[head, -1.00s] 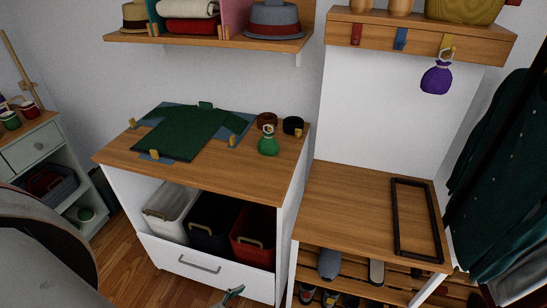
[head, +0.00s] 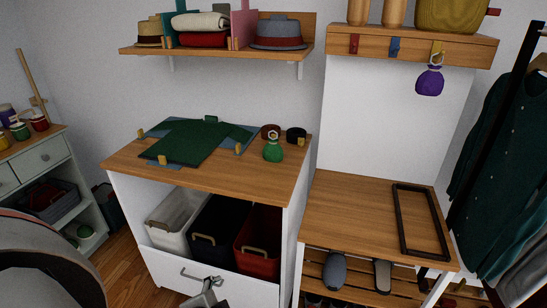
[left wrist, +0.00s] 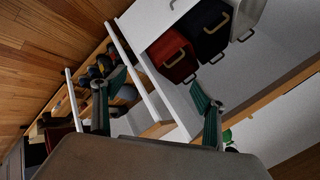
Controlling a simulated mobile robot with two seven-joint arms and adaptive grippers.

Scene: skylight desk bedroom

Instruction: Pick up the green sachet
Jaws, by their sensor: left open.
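The green sachet (head: 273,151) stands upright on the wooden top of the white cabinet (head: 227,185), near its right back corner, with a ring at its neck. My left gripper (head: 208,294) is at the bottom of the head view, in front of the cabinet's drawer and below and in front of the sachet. In the left wrist view my left gripper (left wrist: 158,88) has its fingers wide apart with nothing between them. A small green patch shows beside one finger there; I cannot tell if it is the sachet. My right gripper is not in view.
A green folded garment (head: 188,141) with yellow clips lies left of the sachet. A purple sachet (head: 429,81) hangs from a hook.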

